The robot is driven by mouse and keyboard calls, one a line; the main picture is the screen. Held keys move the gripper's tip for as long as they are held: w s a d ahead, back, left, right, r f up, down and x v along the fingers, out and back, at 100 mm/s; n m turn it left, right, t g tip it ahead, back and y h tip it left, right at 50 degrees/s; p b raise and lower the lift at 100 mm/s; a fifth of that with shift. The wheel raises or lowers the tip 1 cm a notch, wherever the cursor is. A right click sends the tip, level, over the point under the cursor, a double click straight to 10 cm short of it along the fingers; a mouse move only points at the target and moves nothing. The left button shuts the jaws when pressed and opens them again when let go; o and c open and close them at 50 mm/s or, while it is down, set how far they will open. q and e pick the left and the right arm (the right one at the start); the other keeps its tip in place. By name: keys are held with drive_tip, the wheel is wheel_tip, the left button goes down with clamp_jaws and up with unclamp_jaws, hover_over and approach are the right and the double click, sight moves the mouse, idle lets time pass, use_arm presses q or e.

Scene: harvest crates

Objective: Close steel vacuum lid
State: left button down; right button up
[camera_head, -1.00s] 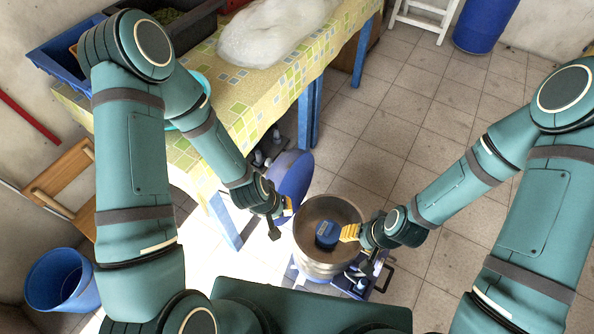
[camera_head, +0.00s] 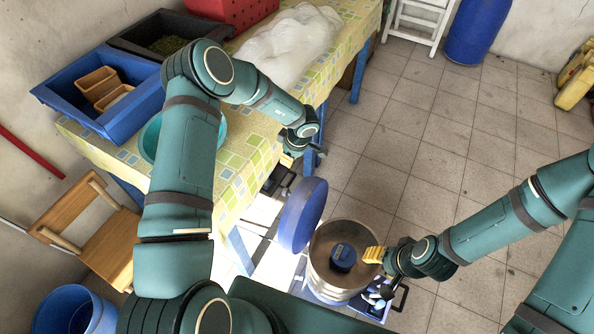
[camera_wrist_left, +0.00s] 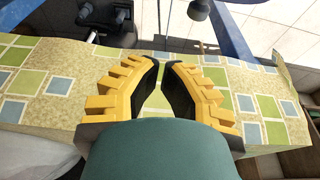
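The steel vacuum (camera_head: 320,272) is an open-topped round steel drum standing low on the floor, with a blue cylindrical part (camera_head: 343,257) inside. Its round blue lid (camera_head: 303,215) stands steeply tilted at the drum's left rim, leaving the mouth uncovered. My left gripper (camera_head: 290,155) is beyond and above the lid, near the table edge, apart from it. In the left wrist view its yellow fingers (camera_wrist_left: 161,85) have an empty gap between them. My right gripper (camera_head: 370,254) is at the drum's right rim, pointing left; whether its fingers touch the rim or are apart is unclear.
A table with a patterned cloth (camera_head: 235,180) stands left and behind, holding a blue crate (camera_head: 110,125), a dark crate and a plastic bag (camera_head: 290,45). A wooden chair (camera_head: 95,235) and blue bucket stand left. Floor right of the table is open.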

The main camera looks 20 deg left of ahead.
use_arm(q)
wheel_tip(320, 180, down, 9)
drive_tip(key=d+b, duration=0.1)
drive_tip(key=b, duration=0.2)
drive_tip(key=shift+d, duration=0.3)
use_arm(e)
drive_tip(key=shift+f, duration=1.5)
use_arm(q)
drive_tip(key=shift+s+d, duration=0.1)
use_arm(e)
drive_tip(key=shift+s+d, duration=0.1)
